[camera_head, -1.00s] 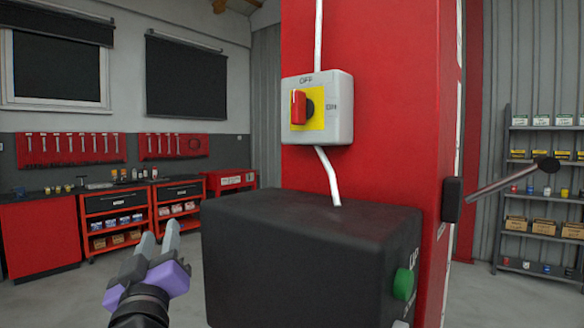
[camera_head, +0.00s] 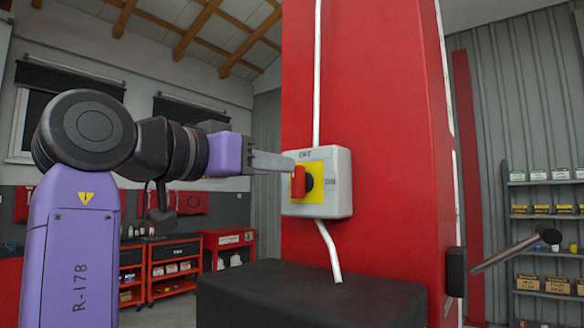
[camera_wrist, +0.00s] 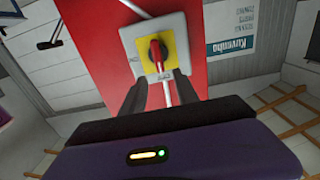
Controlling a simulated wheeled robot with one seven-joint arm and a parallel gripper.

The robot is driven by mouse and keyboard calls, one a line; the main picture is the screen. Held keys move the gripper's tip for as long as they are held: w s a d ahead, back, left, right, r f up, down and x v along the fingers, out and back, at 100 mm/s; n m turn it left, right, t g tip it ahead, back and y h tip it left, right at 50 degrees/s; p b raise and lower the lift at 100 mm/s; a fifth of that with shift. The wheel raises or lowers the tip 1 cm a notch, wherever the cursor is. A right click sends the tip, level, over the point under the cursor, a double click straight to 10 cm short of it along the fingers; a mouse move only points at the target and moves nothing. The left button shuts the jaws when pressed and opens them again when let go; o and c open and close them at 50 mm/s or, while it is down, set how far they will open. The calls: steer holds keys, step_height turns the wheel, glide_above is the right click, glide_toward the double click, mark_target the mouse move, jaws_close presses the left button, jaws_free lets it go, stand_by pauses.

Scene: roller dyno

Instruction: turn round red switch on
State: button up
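The round red switch (camera_head: 298,181) is a red handle on a yellow plate, on a light grey box (camera_head: 342,182) fixed to a red post. OFF is printed above it and ON at its right. The handle stands upright, in line with OFF. My gripper (camera_head: 288,163) reaches in from the left, its fingertips close to the handle's upper end. In the wrist view the switch (camera_wrist: 155,52) appears just beyond my gripper (camera_wrist: 161,80), whose two fingers are apart with nothing between them. I cannot tell whether a fingertip touches the handle.
A black box (camera_head: 310,296) stands below the switch. A white cable (camera_head: 328,250) runs down from the switch box. A dark lever (camera_head: 505,250) sticks out at the post's right side. Shelves (camera_head: 545,230) stand at the far right, and red workbenches (camera_head: 165,275) at the back left.

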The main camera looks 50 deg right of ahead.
mark_target(300, 182)
steer(key=d+p, duration=0.1)
steer(key=d, duration=0.5)
steer(key=shift+w+d, duration=0.15)
jaws_close()
